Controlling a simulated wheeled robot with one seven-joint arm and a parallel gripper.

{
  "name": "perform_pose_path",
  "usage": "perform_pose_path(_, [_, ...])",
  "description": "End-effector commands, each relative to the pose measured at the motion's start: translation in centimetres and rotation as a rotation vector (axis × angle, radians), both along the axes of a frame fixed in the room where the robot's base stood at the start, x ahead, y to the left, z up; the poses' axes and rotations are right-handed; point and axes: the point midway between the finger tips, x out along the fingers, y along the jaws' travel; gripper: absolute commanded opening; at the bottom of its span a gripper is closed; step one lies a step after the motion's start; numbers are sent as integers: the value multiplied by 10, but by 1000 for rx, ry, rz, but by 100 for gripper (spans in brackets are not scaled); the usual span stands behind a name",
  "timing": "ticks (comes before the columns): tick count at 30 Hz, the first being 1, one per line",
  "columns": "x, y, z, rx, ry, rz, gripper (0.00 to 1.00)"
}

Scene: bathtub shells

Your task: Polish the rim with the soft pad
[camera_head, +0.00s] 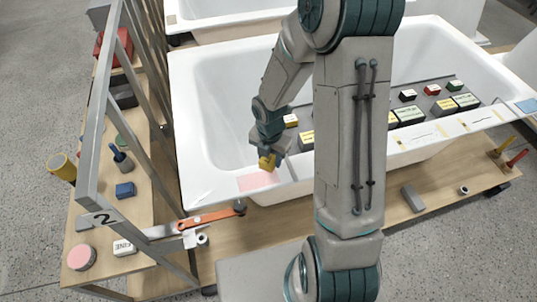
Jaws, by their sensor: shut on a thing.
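The white bathtub shell (196,92) lies across the middle, and its near rim (215,192) faces me. A pale pink square patch (258,180) shows on the rim's front left part. My gripper (268,163) points down just above and behind this patch, shut on a small yellow thing (266,161). My gripper hides part of that thing, and I cannot tell whether it is the soft pad or touches the rim. A round pink-topped disc (81,257) sits on the left bench's front corner. My arm hides the middle of the tub.
Several labelled blocks (411,115) stand on a dark strip inside the tub. A metal frame (90,150) marked 2 rises left of it. An orange-handled tool (210,216) lies at the front. The left bench holds a FINE block (123,247) and a blue block (125,190).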

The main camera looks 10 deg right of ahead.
Motion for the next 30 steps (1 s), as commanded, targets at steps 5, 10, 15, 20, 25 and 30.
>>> perform_pose_path(5, [0, -1, 8, 0, 4, -2, 20])
perform_pose_path(10, [-1, -1, 4, 5, 3, -3, 20])
perform_pose_path(15, [-1, -2, -2, 9, 3, -4, 20])
perform_pose_path(20, [-1, -2, -13, 10, 2, -6, 20])
perform_pose_path(25, [-1, -4, -29, 9, 3, -9, 20])
perform_pose_path(30, [-1, -6, -44, 8, 2, -14, 20])
